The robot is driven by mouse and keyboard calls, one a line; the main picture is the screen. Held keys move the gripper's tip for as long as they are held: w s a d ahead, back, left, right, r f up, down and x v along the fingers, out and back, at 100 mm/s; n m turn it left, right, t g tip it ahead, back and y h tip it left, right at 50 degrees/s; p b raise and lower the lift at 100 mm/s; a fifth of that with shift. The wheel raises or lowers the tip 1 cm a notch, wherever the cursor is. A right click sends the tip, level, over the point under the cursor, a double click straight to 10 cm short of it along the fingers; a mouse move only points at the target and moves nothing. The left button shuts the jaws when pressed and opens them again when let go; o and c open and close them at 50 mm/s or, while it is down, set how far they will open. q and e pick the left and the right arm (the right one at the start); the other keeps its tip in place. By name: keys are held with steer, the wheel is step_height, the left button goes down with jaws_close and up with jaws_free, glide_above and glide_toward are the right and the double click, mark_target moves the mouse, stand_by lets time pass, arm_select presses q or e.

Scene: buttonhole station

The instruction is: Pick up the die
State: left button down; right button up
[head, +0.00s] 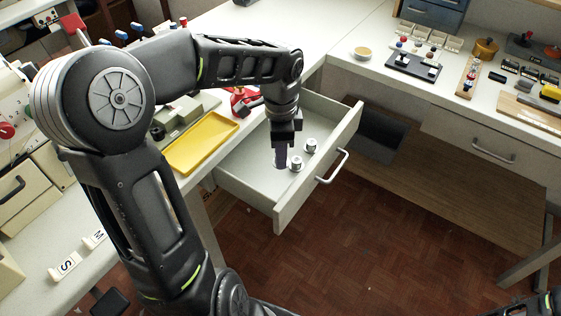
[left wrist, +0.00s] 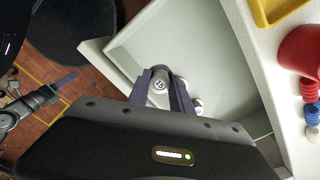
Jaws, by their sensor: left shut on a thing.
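An open pale drawer (head: 245,187) holds several small silver cylindrical dies. My left gripper (head: 281,163) reaches straight down into it, its dark purple fingers shut on a die (left wrist: 160,82) whose round marked end faces the wrist camera. In the head view the fingers mostly hide this die. Two other dies stand in the drawer just right of the fingers, one nearer (head: 296,163) and one farther (head: 310,145). In the left wrist view my right gripper (left wrist: 66,79) shows at the left edge, well away from the drawer; its jaw opening is unclear.
The drawer's front panel with its handle (head: 332,167) stands out over the wooden floor. A yellow tray (head: 201,142) and a red item (head: 243,101) sit on the bench left of the drawer. The right bench carries a black stand (head: 412,66) and several small parts.

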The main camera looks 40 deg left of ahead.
arm_select(q)
steer(key=shift+r, duration=0.25)
stand_by(0.4)
steer(key=w+d+r+n, duration=0.1)
steer(key=w+d+n, duration=0.1)
steer(key=w+d+r+n, duration=0.1)
steer(key=w+d+n, duration=0.1)
steer(key=w, duration=0.1)
steer(key=w+d+n, duration=0.1)
steer(key=w+d, duration=0.1)
steer(key=w, duration=0.1)
steer(key=shift+w+d+r+n, duration=0.25)
steer(key=shift+d+r+n, duration=0.15)
steer(key=w+d+r+n, duration=0.2)
steer(key=w+d+n, duration=0.2)
steer(key=d, duration=0.1)
steer(key=shift+d, duration=0.3)
